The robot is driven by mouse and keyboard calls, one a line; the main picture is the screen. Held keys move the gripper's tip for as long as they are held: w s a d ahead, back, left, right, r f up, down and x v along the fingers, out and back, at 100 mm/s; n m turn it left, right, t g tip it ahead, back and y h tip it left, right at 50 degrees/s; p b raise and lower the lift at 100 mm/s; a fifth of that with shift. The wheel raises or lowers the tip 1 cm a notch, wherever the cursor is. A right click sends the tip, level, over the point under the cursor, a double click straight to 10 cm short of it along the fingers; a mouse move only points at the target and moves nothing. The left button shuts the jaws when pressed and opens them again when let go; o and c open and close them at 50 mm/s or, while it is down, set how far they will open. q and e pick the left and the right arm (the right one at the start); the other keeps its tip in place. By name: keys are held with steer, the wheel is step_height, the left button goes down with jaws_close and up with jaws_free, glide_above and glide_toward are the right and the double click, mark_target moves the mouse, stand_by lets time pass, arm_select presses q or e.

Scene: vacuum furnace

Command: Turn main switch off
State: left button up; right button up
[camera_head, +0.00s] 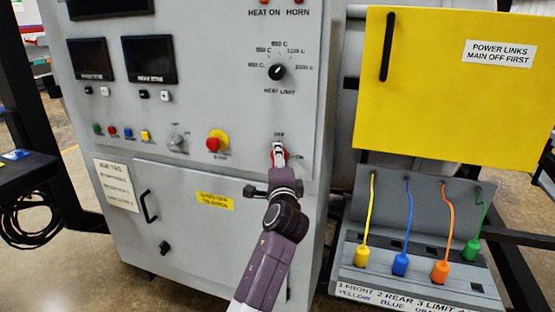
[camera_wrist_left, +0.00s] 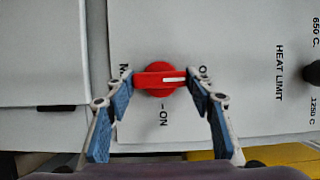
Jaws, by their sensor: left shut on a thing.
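The main switch (camera_wrist_left: 160,78) is a red round knob with a bar handle and a white line on the handle. In the left wrist view the handle lies level and its white line points right, towards the partly hidden OFF label; the ON label is below the knob. My left gripper (camera_wrist_left: 160,82) has its fingertips at the two ends of the handle and is shut on it. In the head view the gripper (camera_head: 279,157) covers much of the red switch, just under the OFF label. My right gripper is not in view.
A red and yellow stop button (camera_head: 216,141) sits left of the switch. The black heat limit knob (camera_head: 277,72) is above it. A yellow panel (camera_head: 450,95) and a grey rack with coloured plugs (camera_head: 400,265) stand to the right.

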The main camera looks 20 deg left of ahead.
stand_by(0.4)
arm_select(q)
steer(key=o, duration=1.2)
steer(key=shift+c, duration=0.2)
steer(key=v, duration=0.7)
steer(key=shift+s, duration=0.3)
steer(key=shift+f, duration=0.1)
